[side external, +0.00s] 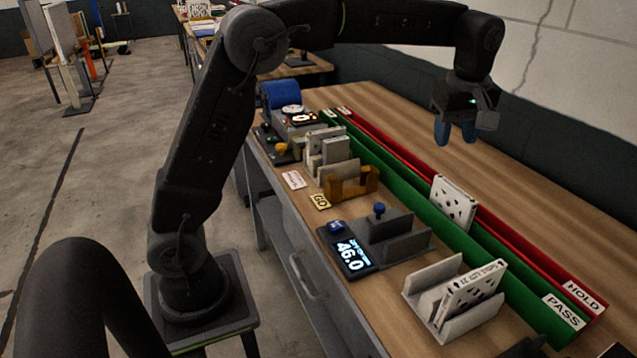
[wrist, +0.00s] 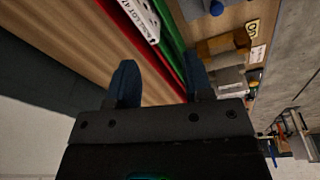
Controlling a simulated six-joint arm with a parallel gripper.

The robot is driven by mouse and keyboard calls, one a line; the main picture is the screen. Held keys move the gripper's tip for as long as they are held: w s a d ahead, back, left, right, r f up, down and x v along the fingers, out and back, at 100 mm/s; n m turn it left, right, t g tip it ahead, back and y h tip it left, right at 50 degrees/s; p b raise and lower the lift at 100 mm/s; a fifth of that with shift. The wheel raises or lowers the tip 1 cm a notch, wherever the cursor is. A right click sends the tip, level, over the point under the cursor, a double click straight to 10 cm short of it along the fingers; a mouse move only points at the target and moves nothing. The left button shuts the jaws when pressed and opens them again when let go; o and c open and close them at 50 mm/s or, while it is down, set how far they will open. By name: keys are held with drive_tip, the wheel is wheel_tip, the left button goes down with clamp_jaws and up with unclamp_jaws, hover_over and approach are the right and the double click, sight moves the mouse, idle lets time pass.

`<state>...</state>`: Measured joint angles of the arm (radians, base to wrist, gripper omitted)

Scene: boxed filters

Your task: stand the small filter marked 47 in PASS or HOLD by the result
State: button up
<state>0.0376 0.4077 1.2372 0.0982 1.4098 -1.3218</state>
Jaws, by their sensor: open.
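My gripper (side external: 456,133) is open and empty, its blue fingers pointing down above the bare wood behind the channels. Its fingers also show in the wrist view (wrist: 157,85). The green PASS channel (side external: 507,262) and red HOLD channel (side external: 520,237) run side by side along the bench. A white filter with dark holes (side external: 453,203) stands upright at the channels, apart from my gripper. It appears to be in the green one, though its foot is hidden. In the wrist view this filter (wrist: 143,18) has an edge label that seems to end in 47.
A grey holder (side external: 424,287) at the near end carries another white labelled filter (side external: 473,287). A device (side external: 350,255) reads 46.0 beside a grey fixture (side external: 390,236). An orange-brown stand (side external: 350,187) and upright grey pieces (side external: 330,148) are farther back. The wood behind the channels is clear.

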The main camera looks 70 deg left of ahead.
drive_tip(key=s+r+m+t, duration=0.1)
drive_tip(key=s+m+t, duration=0.2)
drive_tip(key=s+m, duration=1.25)
drive_tip(key=s+f+t+h, duration=0.1)
drive_tip(key=s+f, duration=0.4)
drive_tip(key=s, duration=0.8)
drive_tip(key=shift+n+t, duration=0.3)
drive_tip(key=shift+n, duration=0.15)
drive_tip(key=shift+w, duration=0.1)
